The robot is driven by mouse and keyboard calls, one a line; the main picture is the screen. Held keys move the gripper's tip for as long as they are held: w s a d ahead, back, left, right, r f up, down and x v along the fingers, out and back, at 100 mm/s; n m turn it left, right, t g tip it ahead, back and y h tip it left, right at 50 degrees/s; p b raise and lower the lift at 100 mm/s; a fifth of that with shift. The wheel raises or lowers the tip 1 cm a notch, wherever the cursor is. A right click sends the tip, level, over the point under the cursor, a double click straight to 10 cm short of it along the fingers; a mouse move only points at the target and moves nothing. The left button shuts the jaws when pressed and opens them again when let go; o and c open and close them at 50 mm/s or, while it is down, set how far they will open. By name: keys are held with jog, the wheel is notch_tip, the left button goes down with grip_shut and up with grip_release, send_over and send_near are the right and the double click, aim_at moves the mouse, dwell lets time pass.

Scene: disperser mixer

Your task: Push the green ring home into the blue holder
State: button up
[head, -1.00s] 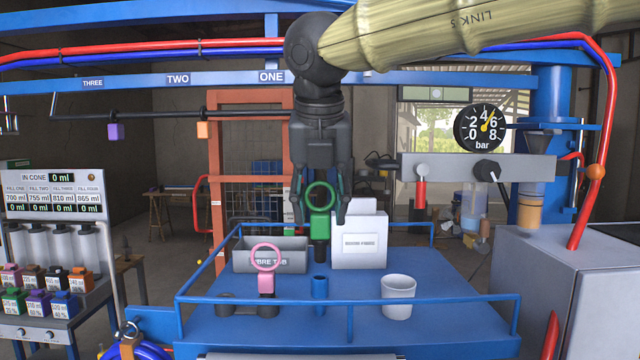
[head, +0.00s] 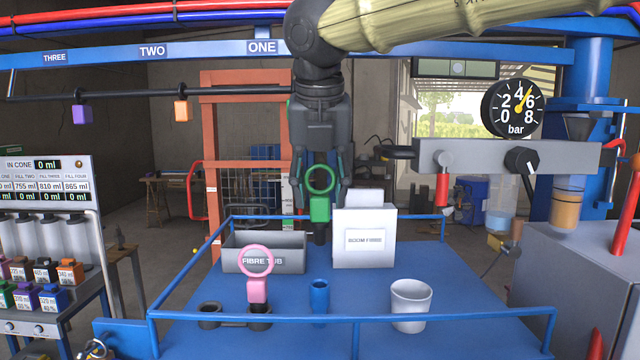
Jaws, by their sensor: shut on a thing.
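The green ring (head: 320,194) has a round loop above a green block with a dark stub below it. It is upright between the fingers of my gripper (head: 320,205), which is shut on it. In the head view it hangs above and beyond the blue holder (head: 319,297), a small upright blue cup on the blue table. Ring and holder are apart, with the ring nearly in line above the holder in the picture. The exact depth between them cannot be told.
A pink ring (head: 257,275) stands in a dark holder, with an empty dark holder (head: 209,316) to its left. A white cup (head: 409,304) is to the right. A grey fibre tub (head: 264,253) and a white box (head: 364,238) stand behind. A blue rail (head: 450,316) edges the table (head: 365,290).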

aim_at(320, 244)
jog(key=shift+s+f+b, duration=0.2)
jog(key=shift+f+b, duration=0.3)
jog(key=shift+f, duration=0.3)
notch_tip(320, 244, down, 2)
jog(key=shift+w+b, duration=0.1)
jog(key=shift+b, duration=0.5)
jog(key=shift+f+b, duration=0.5)
jog(key=shift+f, duration=0.45)
jog(key=shift+f+b, duration=0.85)
jog(key=shift+f, duration=1.2)
dwell(0.9)
jog(key=o, duration=1.1)
jog(key=shift+r, duration=0.1)
jog(key=v, duration=1.1)
jog(key=shift+s+r, duration=0.3)
